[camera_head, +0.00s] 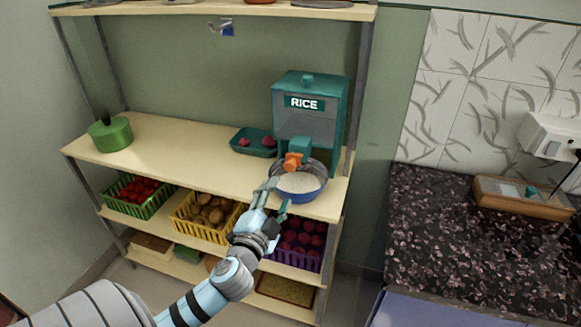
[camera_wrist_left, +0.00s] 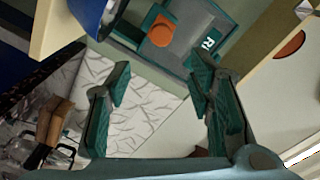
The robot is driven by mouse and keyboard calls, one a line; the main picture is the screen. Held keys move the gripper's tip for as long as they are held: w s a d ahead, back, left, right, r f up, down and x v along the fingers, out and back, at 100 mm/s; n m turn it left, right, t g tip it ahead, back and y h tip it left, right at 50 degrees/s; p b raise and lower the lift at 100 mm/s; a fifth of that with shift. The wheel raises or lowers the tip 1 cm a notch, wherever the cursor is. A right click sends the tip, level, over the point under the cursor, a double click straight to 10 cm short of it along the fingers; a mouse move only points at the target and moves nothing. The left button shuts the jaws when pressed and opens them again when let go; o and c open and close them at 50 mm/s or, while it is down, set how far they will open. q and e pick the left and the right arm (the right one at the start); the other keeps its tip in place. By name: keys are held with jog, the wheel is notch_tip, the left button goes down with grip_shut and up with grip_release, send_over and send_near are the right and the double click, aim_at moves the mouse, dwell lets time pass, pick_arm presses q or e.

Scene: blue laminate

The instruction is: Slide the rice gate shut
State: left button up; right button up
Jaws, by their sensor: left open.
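The teal rice dispenser (camera_head: 334,110) with a RICE label stands at the right end of the middle shelf. Its orange gate handle (camera_head: 292,161) sticks out at the front of the spout; the handle also shows in the left wrist view (camera_wrist_left: 161,31). A blue bowl (camera_head: 308,196) with white contents, apparently rice, stands under the spout. Whether grains are falling cannot be told. My left gripper (camera_head: 277,197) is open and empty, in front of the bowl and lower than the handle. In the left wrist view its fingers (camera_wrist_left: 160,72) are apart, with the handle beyond them. My right gripper is not in view.
A teal tray (camera_head: 240,148) with red onions lies left of the dispenser, and a green pot (camera_head: 110,133) stands at the far left. Crates of produce fill the lower shelf, including a yellow one (camera_head: 199,222). A dark counter (camera_head: 450,240) stands at the right.

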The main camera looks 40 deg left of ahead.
aim_at(289, 168)
pick_arm(q)
jog(key=x, duration=1.2)
jog(key=shift+a+f+p, duration=0.1)
jog(key=shift+a+p, duration=0.3)
jog(key=shift+a, duration=0.05)
jog(key=shift+c, duration=0.4)
grip_shut()
